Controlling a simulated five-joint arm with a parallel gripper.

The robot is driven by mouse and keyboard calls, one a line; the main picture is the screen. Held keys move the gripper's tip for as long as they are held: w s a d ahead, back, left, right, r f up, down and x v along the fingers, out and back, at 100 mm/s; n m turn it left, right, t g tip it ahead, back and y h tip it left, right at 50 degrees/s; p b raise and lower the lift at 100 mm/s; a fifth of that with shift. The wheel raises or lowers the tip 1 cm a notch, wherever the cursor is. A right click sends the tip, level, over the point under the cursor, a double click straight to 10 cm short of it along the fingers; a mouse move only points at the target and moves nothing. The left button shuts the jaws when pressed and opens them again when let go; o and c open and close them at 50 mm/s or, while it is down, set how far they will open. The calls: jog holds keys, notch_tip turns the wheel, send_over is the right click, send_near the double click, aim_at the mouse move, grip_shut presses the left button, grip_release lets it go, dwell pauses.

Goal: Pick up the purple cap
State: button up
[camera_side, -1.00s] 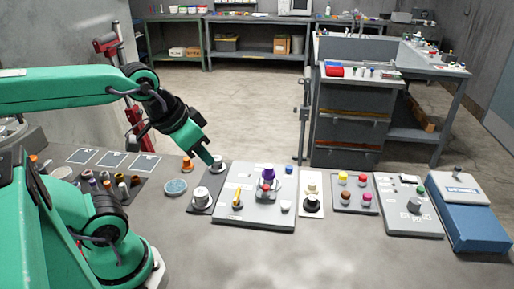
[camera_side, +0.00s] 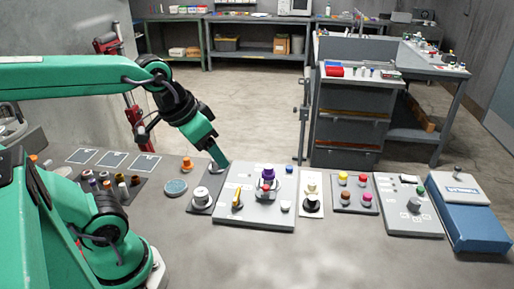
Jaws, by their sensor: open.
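The purple cap (camera_side: 268,173) stands upright near the middle of a light grey panel (camera_side: 249,216), just behind a red part (camera_side: 266,187) and a grey-and-white knob base. My gripper (camera_side: 221,167) is to the left of the purple cap, apart from it, pointing down and to the right. Its tip is over the back of a narrow dark panel (camera_side: 200,207) and hides part of a knob there. The gripper is open, and nothing shows between its fingers; the fingers are small in this view.
A yellow lever (camera_side: 238,197), a blue button (camera_side: 289,169) and a white knob (camera_side: 286,206) share the cap's panel. More knob panels and a blue box (camera_side: 470,222) stand to the right. A dark tray (camera_side: 113,189) of several small caps lies left. The front table is clear.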

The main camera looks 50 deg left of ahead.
jog(key=w+a+f+g, duration=0.1)
jog(key=w+a+g, duration=0.15)
jog(key=w, duration=0.85)
jog(key=g, duration=0.3)
send_over(269, 166)
jog(key=shift+t, duration=0.25)
jog(key=f, duration=0.9)
jog(key=shift+s+d+f, duration=0.2)
jog(key=shift+s, duration=0.2)
jog(key=shift+w+a+f, duration=0.2)
jog(key=shift+w+f, duration=0.15)
jog(key=shift+f, duration=0.15)
jog(key=shift+s+f, duration=0.1)
jog(key=shift+f, duration=3.8)
jog(key=c, duration=1)
